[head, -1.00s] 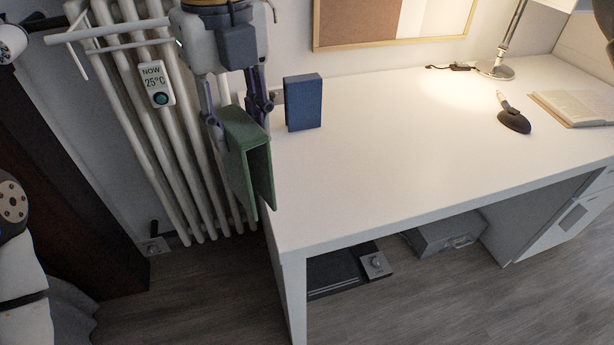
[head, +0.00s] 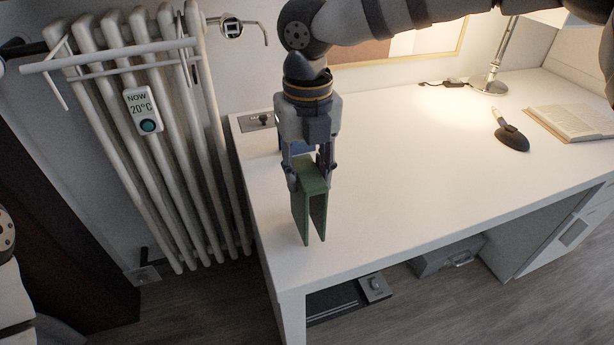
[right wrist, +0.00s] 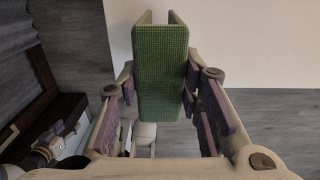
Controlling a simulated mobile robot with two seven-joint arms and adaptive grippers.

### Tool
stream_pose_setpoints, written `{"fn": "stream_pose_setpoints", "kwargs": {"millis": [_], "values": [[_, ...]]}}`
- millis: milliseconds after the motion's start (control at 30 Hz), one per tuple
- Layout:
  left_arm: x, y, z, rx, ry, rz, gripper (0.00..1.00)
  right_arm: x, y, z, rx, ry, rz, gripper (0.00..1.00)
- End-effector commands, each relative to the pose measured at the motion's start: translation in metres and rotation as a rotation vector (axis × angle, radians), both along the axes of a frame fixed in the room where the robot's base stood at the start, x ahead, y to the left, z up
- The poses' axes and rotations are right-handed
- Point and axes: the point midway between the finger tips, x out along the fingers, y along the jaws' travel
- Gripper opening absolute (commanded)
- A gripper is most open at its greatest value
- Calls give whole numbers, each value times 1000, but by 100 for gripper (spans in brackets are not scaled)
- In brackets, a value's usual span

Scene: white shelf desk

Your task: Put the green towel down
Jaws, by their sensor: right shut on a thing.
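The green towel (head: 301,213) is folded over at the top, with two panels hanging down. My right gripper (head: 311,177) is shut on its folded top and holds it upright over the left part of the white desk (head: 420,170). I cannot tell whether its lower edge touches the desk. In the right wrist view, the towel (right wrist: 160,70) sits between the two fingers of the gripper (right wrist: 160,95), with the white desk top beyond it and floor to the right. My left gripper is not in view.
A radiator (head: 165,170) with a display (head: 142,111) stands left of the desk. A blue item (head: 303,148) is mostly hidden behind my right gripper. The desk's middle is clear.

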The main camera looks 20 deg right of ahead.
Motion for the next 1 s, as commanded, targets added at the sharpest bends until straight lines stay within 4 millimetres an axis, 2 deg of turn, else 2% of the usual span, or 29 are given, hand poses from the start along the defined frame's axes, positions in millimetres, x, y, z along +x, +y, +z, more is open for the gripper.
{"fn": "stream_pose_setpoints", "kwargs": {"millis": [33, 100, 433, 467, 533, 867, 1000], "values": [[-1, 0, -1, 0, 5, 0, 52, 0, 0, -9, 0, 3, 0, 15], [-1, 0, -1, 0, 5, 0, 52, 0, 0, -13, 0, 2, -1, 15], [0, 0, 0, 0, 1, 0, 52, 0, 0, -14, 0, -1, -1, 15], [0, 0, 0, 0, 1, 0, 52, 0, 0, -14, 0, -1, -2, 38], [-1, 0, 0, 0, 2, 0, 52, 0, 0, -14, 0, -1, -1, 53], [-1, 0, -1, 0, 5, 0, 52, 0, 0, -12, 0, -1, -1, 53], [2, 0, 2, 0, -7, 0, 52, 1, 1, 18, 1, -8, -2, 53]]}}
